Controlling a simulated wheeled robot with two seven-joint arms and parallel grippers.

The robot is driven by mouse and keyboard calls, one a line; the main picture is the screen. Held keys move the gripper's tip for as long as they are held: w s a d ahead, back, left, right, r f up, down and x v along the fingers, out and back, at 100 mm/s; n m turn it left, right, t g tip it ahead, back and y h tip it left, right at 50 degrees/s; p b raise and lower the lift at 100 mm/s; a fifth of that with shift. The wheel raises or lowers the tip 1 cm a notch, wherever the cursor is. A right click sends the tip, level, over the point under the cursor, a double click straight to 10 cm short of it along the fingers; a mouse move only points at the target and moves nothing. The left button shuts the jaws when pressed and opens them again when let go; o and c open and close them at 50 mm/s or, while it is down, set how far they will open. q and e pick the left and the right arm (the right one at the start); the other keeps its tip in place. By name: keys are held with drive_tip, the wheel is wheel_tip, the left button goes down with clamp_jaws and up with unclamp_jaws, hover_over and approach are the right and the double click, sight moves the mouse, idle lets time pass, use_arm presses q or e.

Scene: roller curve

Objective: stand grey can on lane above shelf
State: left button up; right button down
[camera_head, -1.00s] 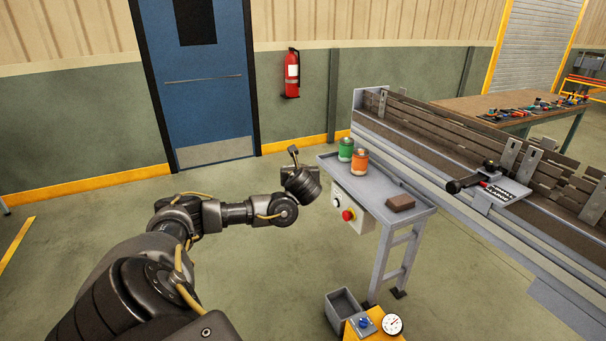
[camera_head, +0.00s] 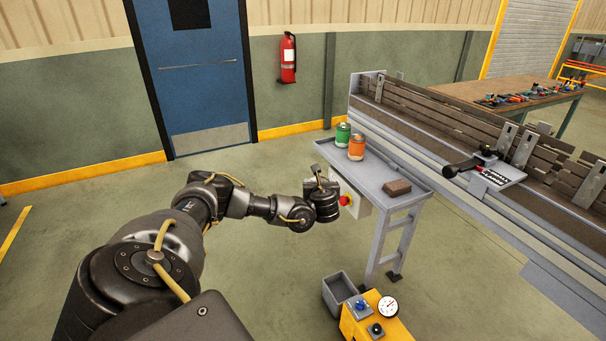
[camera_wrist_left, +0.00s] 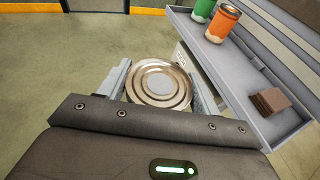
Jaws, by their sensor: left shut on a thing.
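My left gripper (camera_wrist_left: 160,88) is shut on the grey can (camera_wrist_left: 159,82). Its round ringed metal top faces the left wrist camera between the two fingers. In the head view my left gripper (camera_head: 320,179) is at the near left end of the grey shelf (camera_head: 413,176), just outside its edge, and the can is hidden there. The lane (camera_head: 421,138), a brown conveyor track with grey rails, runs behind and above the shelf. My right gripper is not in view.
A green can (camera_head: 342,134) and an orange can (camera_head: 356,147) stand at the shelf's left end. A brown block (camera_head: 397,187) lies towards its right end. A bracket with a black handle (camera_head: 466,166) sits on the lane's front rail. A grey bin (camera_head: 343,295) stands below.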

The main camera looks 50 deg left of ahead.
use_arm(q)
drive_tip(key=s+d+r+m+t+h, duration=0.1)
drive_tip(key=d+r+m+t+h, duration=0.15)
drive_tip(key=d, duration=0.85)
drive_tip(key=d+r+m+t+h, duration=0.1)
drive_tip(key=d+r+m+h, duration=0.15)
drive_tip(key=d, duration=0.75)
drive_tip(key=s+d+r+m+t+h, duration=0.1)
drive_tip(key=d+m+t+h, duration=0.2)
drive_tip(key=d, duration=0.8)
drive_tip(key=s+d+r+m+g+h+b, duration=0.1)
drive_tip(key=s+d+r+m+h+b, duration=0.25)
drive_tip(key=d, duration=0.45)
drive_tip(key=shift+n, duration=0.65)
drive_tip(key=shift+s+a+r+b, duration=0.15)
drive_tip(key=shift+s+a, duration=0.35)
drive_tip(key=shift+a, duration=0.25)
drive_tip(key=shift+s+a+b, duration=0.15)
drive_tip(key=shift+s+a, duration=0.3)
drive_tip(key=shift+a, duration=0.25)
drive_tip(key=shift+s+a+r+b, duration=0.15)
drive_tip(key=shift+s+a, duration=0.35)
drive_tip(key=shift+a, duration=0.25)
